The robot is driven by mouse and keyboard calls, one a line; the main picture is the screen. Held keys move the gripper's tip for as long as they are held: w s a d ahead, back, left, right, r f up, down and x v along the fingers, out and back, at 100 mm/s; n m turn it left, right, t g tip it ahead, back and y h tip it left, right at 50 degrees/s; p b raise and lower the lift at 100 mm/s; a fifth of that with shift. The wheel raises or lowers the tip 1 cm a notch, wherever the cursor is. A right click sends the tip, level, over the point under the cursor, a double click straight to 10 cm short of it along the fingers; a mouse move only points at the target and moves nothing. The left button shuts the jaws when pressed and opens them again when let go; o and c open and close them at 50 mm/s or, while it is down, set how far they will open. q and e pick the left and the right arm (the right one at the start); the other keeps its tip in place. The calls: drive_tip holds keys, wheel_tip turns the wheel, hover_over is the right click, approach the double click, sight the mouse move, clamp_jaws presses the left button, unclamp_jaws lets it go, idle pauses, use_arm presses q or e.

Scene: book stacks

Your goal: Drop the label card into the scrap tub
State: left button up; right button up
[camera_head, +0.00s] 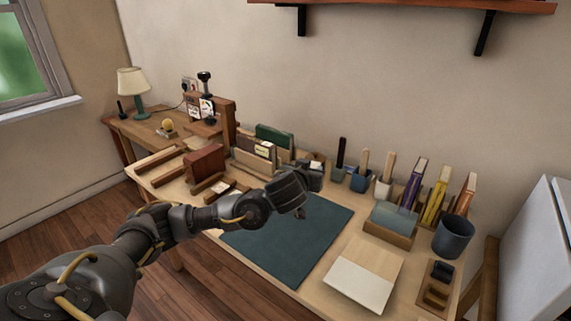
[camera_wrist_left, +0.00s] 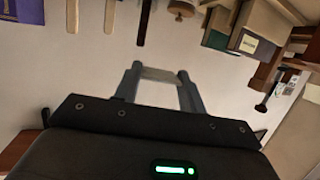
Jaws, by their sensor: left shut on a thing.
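My left gripper (camera_head: 314,174) is above the table, over the far edge of the dark mat. In the left wrist view the gripper (camera_wrist_left: 160,76) is shut on a thin pale card (camera_wrist_left: 161,73), which spans between its two fingers. I take this to be the label card; any writing on it is too small to read. In the head view the fingers and card are mostly hidden by the gripper body. A dark blue-grey open tub (camera_head: 453,238), seemingly the scrap tub, stands at the table's right end, well apart from the gripper. My right gripper is not in view.
The dark mat (camera_head: 285,245) lies flat in the table's middle. Upright books (camera_head: 435,197) and small holders with brushes (camera_head: 361,178) line the back. A blue-grey block in a wooden tray (camera_head: 390,234) stands left of the tub. A pale board (camera_head: 362,280) lies in front.

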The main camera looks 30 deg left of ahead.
use_arm(q)
drive_tip(key=s+d+r+m+h, duration=0.2)
drive_tip(key=s+d+r, duration=0.3)
drive_tip(key=s+d, duration=0.3)
drive_tip(key=shift+s+r+h, duration=0.35)
drive_tip(key=shift+s+h, duration=0.05)
drive_tip(key=shift+s, duration=0.65)
